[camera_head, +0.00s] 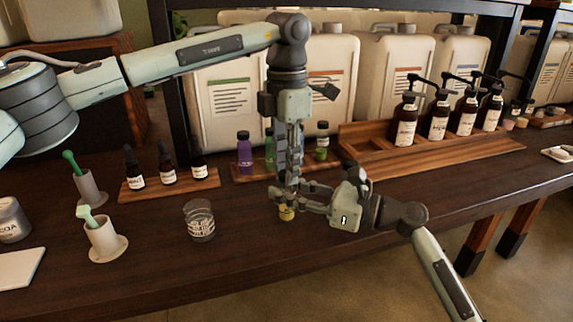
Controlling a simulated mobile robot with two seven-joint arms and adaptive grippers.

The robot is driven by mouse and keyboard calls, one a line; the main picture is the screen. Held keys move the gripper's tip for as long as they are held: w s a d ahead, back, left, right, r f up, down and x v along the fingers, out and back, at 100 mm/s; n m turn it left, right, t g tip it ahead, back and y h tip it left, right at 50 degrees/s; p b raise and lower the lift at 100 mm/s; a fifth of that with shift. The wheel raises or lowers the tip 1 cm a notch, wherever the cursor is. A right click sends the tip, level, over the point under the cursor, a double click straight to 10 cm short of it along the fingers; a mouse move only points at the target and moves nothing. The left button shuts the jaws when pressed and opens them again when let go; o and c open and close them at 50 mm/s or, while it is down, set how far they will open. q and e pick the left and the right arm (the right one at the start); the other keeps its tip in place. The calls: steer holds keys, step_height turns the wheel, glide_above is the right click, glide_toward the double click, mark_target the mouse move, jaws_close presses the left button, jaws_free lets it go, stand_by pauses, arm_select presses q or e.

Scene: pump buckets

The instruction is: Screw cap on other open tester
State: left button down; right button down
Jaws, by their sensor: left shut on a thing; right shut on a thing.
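A small yellow tester (286,213) is in the middle of the view, above the front part of the table, mostly hidden by my grippers. My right gripper (280,200) comes in from the right and is shut around the tester. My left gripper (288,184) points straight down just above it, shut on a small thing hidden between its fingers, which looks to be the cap. I cannot tell whether cap and tester touch. Behind stand a purple tester (244,154), a green tester (270,150) and a yellow-green tester (321,143) on a wooden tray (247,176).
A glass (199,221) stands left of the grippers. Dropper bottles (167,165) stand on a board behind it. Pump bottles (405,122) stand in a wooden rack (450,151) at the right. White canisters (387,70) line the back. Two cups with green tools are at the left.

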arm_select(q)
steer(key=shift+m, duration=0.6)
steer(key=c, duration=1.3)
jaws_free()
steer(key=shift+r, duration=2.25)
steer(key=r+n, duration=0.1)
steer(key=n, duration=0.2)
steer(key=shift+r+n, duration=0.35)
steer(key=shift+n, duration=0.05)
steer(key=r+n, duration=0.1)
steer(key=n, duration=0.3)
steer(key=shift+r, duration=0.4)
